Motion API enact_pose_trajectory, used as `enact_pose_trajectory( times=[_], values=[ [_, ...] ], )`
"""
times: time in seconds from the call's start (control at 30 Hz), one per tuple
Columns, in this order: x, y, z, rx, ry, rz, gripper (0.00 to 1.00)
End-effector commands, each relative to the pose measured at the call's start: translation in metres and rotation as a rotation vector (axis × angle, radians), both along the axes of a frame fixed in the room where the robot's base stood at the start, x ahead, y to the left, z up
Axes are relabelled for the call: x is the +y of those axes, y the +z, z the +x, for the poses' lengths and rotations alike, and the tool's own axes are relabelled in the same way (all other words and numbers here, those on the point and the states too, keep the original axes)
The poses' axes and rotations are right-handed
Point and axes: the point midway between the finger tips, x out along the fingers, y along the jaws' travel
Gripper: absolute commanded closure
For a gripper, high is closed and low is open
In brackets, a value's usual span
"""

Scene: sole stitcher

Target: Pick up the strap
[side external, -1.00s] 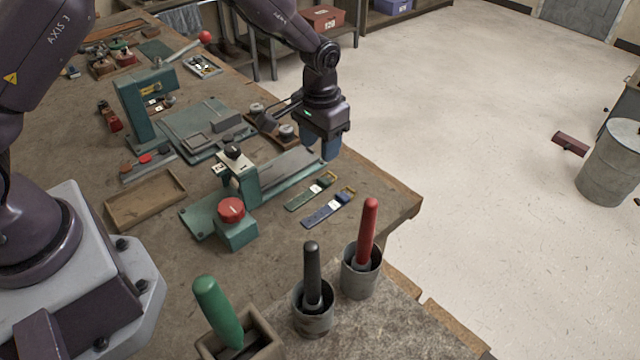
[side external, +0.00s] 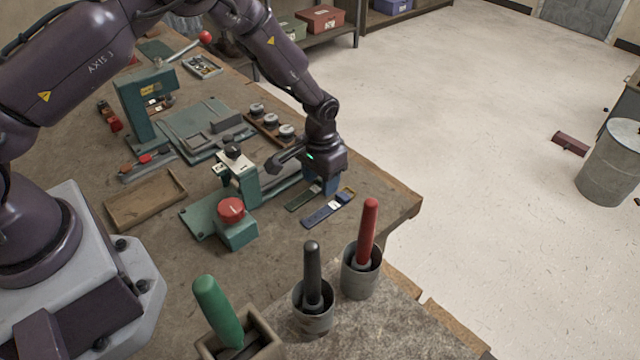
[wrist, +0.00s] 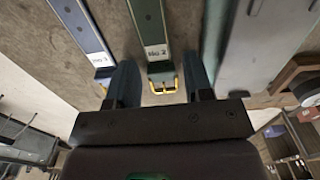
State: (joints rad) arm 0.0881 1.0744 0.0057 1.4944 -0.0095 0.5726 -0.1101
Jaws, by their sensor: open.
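The green strap (side external: 300,201) lies flat on the bench, its far end hidden by my gripper in the side view. In the wrist view this strap (wrist: 147,22) has a white "No.2" label and a yellow buckle. My gripper (side external: 325,187) is open, pointing down over the buckle end. In the wrist view my gripper (wrist: 161,80) has its fingers on either side of that end. A blue strap (side external: 325,212), labelled "No.3" in the wrist view (wrist: 80,25), lies beside it. I cannot tell the exact height of the fingertips.
A teal stitching fixture with a red knob (side external: 231,209) stands left of the straps. Cups with a black handle (side external: 312,275) and a red handle (side external: 369,230) stand in front. A shallow wooden tray (side external: 146,199) lies to the left. The bench edge is close on the right.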

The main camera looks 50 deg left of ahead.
Motion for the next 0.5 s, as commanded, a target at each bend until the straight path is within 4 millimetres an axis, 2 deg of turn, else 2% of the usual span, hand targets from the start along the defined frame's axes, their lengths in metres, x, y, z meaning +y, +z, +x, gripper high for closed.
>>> enact_pose_trajectory(
  times=[0.03, 0.17, 0.2, 0.5],
  values=[
    [-0.0001, 0.0002, 0.0000, 0.000, 0.000, 0.000, 0.55],
    [-0.0001, 0.0003, -0.0001, 0.000, 0.000, 0.000, 0.85],
    [-0.0001, 0.0003, -0.0001, 0.000, 0.000, 0.000, 0.90],
    [-0.0001, 0.0019, 0.0001, 0.000, 0.000, 0.000, 0.90]
  ],
)
